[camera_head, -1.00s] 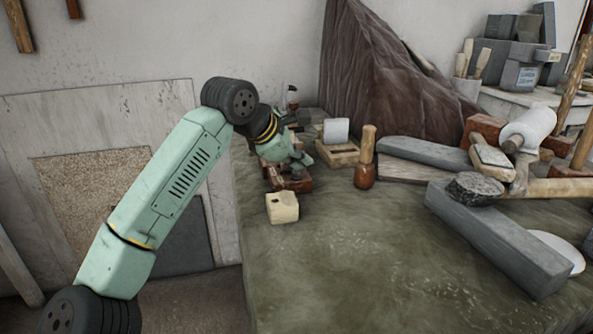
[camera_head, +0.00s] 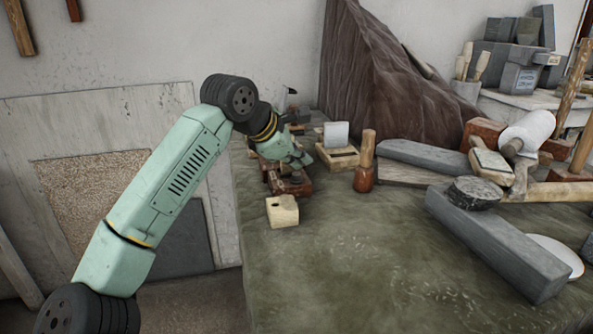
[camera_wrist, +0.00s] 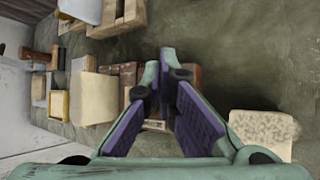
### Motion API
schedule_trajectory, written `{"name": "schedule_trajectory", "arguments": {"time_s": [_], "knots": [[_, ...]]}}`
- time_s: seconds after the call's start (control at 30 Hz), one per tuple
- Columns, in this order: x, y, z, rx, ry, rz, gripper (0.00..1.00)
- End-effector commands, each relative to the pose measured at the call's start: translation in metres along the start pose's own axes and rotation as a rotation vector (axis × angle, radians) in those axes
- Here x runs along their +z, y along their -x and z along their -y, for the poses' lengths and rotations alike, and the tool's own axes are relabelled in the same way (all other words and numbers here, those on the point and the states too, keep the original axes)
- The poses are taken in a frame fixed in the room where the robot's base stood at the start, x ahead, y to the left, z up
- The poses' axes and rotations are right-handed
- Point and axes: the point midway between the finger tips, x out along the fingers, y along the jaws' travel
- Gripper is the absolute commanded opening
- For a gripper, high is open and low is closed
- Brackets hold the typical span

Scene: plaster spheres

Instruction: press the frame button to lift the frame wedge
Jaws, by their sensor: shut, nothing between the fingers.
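My gripper (camera_head: 301,160) is low over the far left part of the table, above a reddish-brown wooden piece (camera_head: 292,186). It is shut and empty. In the wrist view, its purple-padded fingers (camera_wrist: 164,80) cover much of the same brown wood (camera_wrist: 190,74), which shows behind the tips. This wood may be the frame. I cannot make out the button or the wedge, which the gripper may hide. Whether the tips touch the wood cannot be told.
A pale block with a hole (camera_head: 282,211) sits just in front of the brown wood. A wooden base with a white block (camera_head: 336,135) and a mallet (camera_head: 365,165) stand to the right. Long grey stone bars (camera_head: 497,245) lie farther right. The table's near middle is clear.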

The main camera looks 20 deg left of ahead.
Motion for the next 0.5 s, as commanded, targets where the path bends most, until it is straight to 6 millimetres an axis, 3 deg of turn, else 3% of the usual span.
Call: {"name": "schedule_trajectory", "arguments": {"time_s": [0.5], "knots": [[0.0058, 0.0079, -0.0059, 0.001, 0.0, 0.001, 0.0]]}}
